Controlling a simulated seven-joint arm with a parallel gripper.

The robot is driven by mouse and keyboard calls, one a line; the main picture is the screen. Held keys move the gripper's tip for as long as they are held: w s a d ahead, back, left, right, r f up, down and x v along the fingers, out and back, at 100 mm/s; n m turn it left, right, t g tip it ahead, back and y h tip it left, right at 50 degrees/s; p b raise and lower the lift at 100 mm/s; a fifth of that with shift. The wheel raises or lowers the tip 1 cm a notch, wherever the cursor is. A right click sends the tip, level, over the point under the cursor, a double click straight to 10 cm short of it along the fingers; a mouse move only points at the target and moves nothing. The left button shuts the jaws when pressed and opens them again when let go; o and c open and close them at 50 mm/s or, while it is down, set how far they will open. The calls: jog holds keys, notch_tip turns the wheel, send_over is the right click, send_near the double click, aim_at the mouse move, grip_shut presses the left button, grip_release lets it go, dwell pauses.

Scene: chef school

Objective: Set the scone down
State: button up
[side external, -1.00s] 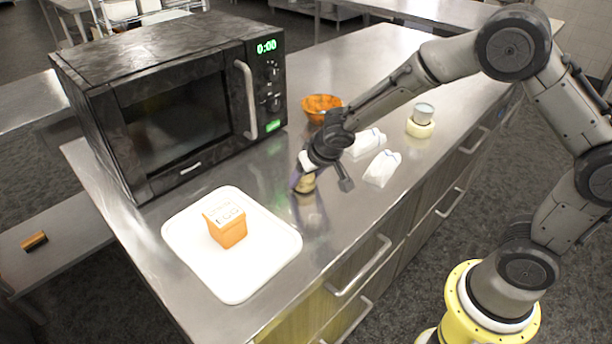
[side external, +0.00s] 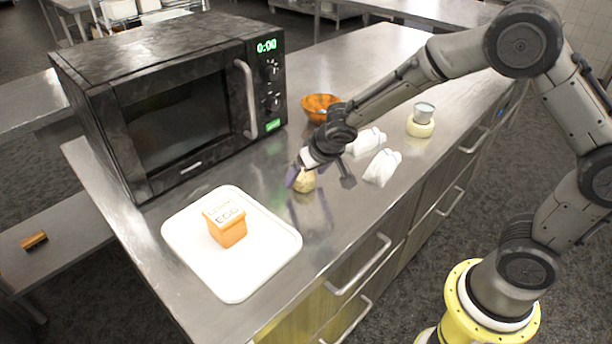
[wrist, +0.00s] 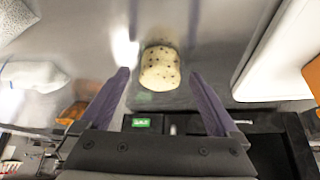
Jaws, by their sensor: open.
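The scone (side external: 305,181) is pale with dark specks and sits on the steel counter between the white tray and the white bags. It also shows in the wrist view (wrist: 160,68), just beyond the fingertips and centred between them. My gripper (side external: 318,178) is open around or just above the scone. In the wrist view its two purple-grey fingers (wrist: 160,82) stand wide apart, with clear gaps to the scone on both sides. In the side view the fingers partly hide the scone.
A white tray (side external: 185,238) holding an orange egg box (side external: 228,229) is at the front left. A black microwave (side external: 180,110) stands behind. An orange bowl (side external: 320,104), white bags (side external: 382,168) and a cream-coloured jar (side external: 420,125) are farther back.

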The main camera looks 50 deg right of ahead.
jog(key=s+d+r+n, duration=0.1)
jog(key=s+d+r, duration=0.2)
jog(key=s+r, duration=1.4)
jog(key=s+f+n+y, duration=0.1)
jog(key=s+n, duration=0.1)
jog(key=s, duration=0.9)
jog(key=shift+s+y, duration=0.15)
jog(key=shift+y, duration=0.15)
jog(key=shift+a, duration=0.1)
